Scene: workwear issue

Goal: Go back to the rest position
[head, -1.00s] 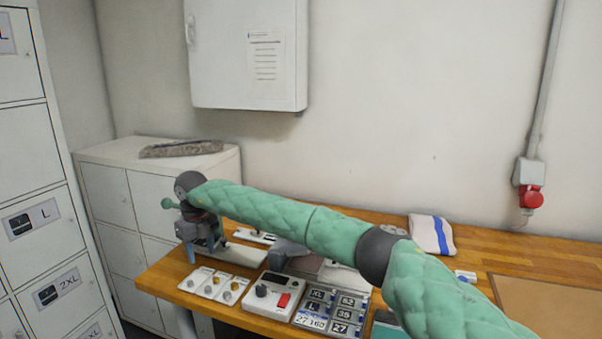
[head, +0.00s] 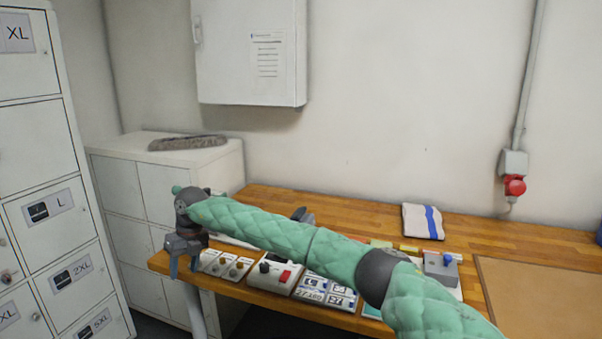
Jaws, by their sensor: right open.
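My right arm, in a green quilted sleeve, reaches across the head view from the lower right to the left end of the wooden workbench (head: 360,222). My right gripper (head: 183,272) hangs at the bench's left front corner, fingers pointing down. It is open and nothing shows between the fingers. My left gripper is out of view. My right arm hides part of the bench top and some of the items on it.
White lockers (head: 35,150) stand at left, with a lower cabinet (head: 125,200) behind. On the bench are a control box (head: 276,276), number plates (head: 313,287), a folded cloth (head: 422,221) and a brown mat (head: 540,300). A wall cabinet (head: 250,60) hangs above.

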